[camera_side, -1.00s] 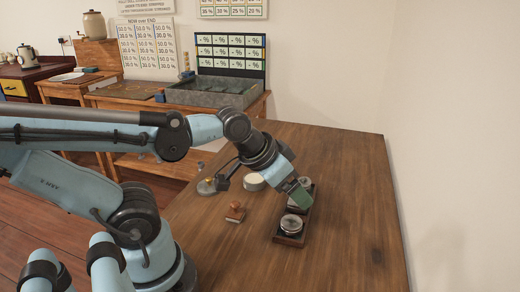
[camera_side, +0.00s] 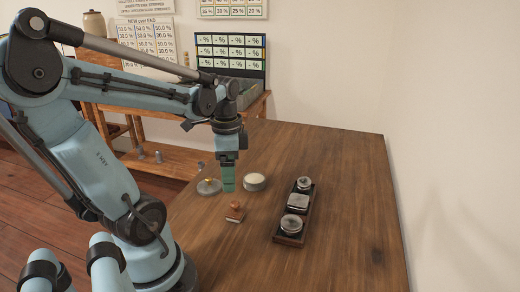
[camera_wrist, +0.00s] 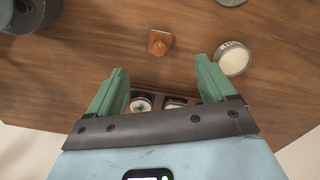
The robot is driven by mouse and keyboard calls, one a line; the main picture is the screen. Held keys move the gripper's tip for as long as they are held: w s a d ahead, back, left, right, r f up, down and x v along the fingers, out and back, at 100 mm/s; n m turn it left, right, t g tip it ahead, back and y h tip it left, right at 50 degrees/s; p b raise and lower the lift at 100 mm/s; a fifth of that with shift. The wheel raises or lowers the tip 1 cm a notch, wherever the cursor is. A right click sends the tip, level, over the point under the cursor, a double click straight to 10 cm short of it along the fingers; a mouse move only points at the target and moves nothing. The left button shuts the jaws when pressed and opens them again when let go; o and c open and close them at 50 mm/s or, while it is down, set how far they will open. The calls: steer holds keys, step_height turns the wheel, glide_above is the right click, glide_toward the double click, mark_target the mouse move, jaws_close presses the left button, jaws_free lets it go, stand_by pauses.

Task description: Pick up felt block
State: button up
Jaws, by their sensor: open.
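A small orange-brown block (camera_side: 235,212) with a raised knob sits on the wooden table; it also shows in the wrist view (camera_wrist: 159,42). I cannot tell whether it is the felt block, as no piece is clearly felt. My gripper (camera_side: 229,186) points down above the table, near this block and apart from it. In the wrist view its green fingers (camera_wrist: 160,68) are spread wide with nothing between them. The block shows beyond the fingertips, roughly midway between them.
A round cream-topped tin (camera_side: 255,182) and a disc with a brass knob (camera_side: 209,187) stand close behind the block. A dark narrow tray (camera_side: 277,238) to the right holds two round metal pieces and a rectangular one. The table's right side is clear.

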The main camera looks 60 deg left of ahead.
mark_target(234, 203)
steer(key=shift+d+f, duration=0.1)
steer(key=shift+f, duration=3)
steer(key=shift+w+d+f, duration=0.1)
steer(key=shift+d+f, duration=0.05)
steer(key=shift+f, duration=0.6)
steer(key=shift+w+d+f, duration=0.1)
steer(key=shift+f, duration=1.8)
steer(key=c, duration=1.3)
steer(key=shift+r, duration=0.25)
